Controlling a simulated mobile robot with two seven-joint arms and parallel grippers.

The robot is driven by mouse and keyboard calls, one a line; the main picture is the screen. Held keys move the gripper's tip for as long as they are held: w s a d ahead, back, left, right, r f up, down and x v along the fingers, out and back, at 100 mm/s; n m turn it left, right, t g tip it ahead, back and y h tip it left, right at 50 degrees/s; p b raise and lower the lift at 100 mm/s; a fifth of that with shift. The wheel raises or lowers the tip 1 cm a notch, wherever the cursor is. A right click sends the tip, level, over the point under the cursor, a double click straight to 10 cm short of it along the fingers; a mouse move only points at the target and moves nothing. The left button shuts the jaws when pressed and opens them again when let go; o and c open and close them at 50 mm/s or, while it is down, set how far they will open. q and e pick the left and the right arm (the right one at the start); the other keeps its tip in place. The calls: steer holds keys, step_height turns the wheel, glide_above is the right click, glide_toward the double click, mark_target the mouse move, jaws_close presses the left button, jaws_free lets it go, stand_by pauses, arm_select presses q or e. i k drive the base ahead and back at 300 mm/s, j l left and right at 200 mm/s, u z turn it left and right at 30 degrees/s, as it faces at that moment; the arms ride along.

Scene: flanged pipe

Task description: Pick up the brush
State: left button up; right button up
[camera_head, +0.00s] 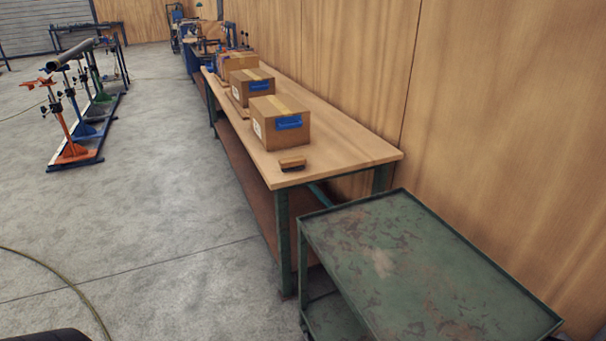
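The brush (292,164) lies on the wooden top of the long workbench (345,150), near its front edge and close to the bench's near end. It has a tan wooden back and dark bristles facing down. It sits just in front of the nearest cardboard box, a little apart from it. Neither of my grippers shows in the head view, and nothing is touching the brush.
Several cardboard boxes (281,123) with blue labels stand along the bench. A worn green metal cart (420,270) stands at the bench's near end. Pipe stands (72,150) hold a pipe at left. A hose (62,280) lies on the otherwise open concrete floor. A wooden wall (500,130) backs the bench.

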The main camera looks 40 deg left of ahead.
mark_target(298, 162)
steer(key=i+j, duration=0.15)
steer(key=j, duration=0.5)
steer(key=i+j+z, duration=0.15)
steer(key=j, duration=0.5)
steer(key=i+j, duration=0.1)
steer(key=j, duration=0.55)
steer(key=i+j+z, duration=0.15)
steer(key=j, duration=0.55)
